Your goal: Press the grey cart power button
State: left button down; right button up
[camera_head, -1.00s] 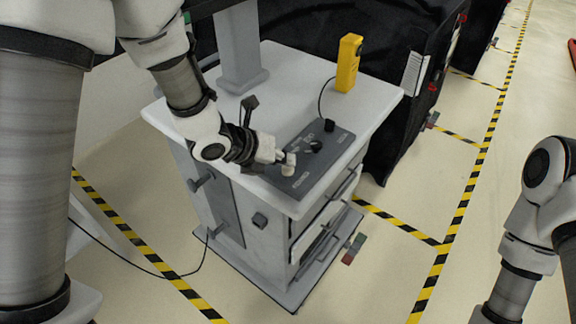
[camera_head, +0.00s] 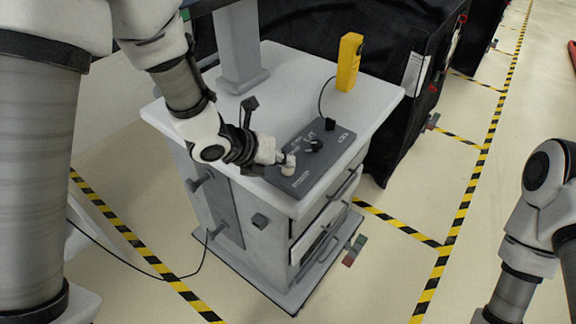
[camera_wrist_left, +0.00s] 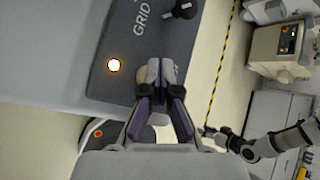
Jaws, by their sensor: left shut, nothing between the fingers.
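The grey cart (camera_head: 215,190) stands in the middle of the head view, with a dark grey control panel (camera_head: 340,150) on its top. The wrist view shows the panel (camera_wrist_left: 150,50) with a round glowing button (camera_wrist_left: 114,65) near its edge and a black knob (camera_wrist_left: 182,10). A pale round cap (camera_wrist_left: 140,75) is partly hidden behind my left fingertips. I cannot tell which is the power button. My left gripper (camera_head: 284,160) is shut and empty, right over the panel's near-left end; I cannot tell if it touches. My right gripper (camera_wrist_left: 214,135) shows small in the wrist view.
A yellow handheld device (camera_head: 348,62) stands at the cart top's far edge, with a black cable. A grey post (camera_head: 238,45) rises from the cart top. A black covered cart (camera_head: 400,120) is close behind. Open floor with striped tape lies to the right.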

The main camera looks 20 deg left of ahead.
aim_at(285, 170)
pick_arm(q)
jog(key=shift+r, duration=0.35)
notch_tip(285, 170, up, 6)
jog(key=p, duration=0.4)
jog(key=shift+r+p, duration=0.15)
jog(key=shift+p, duration=0.2)
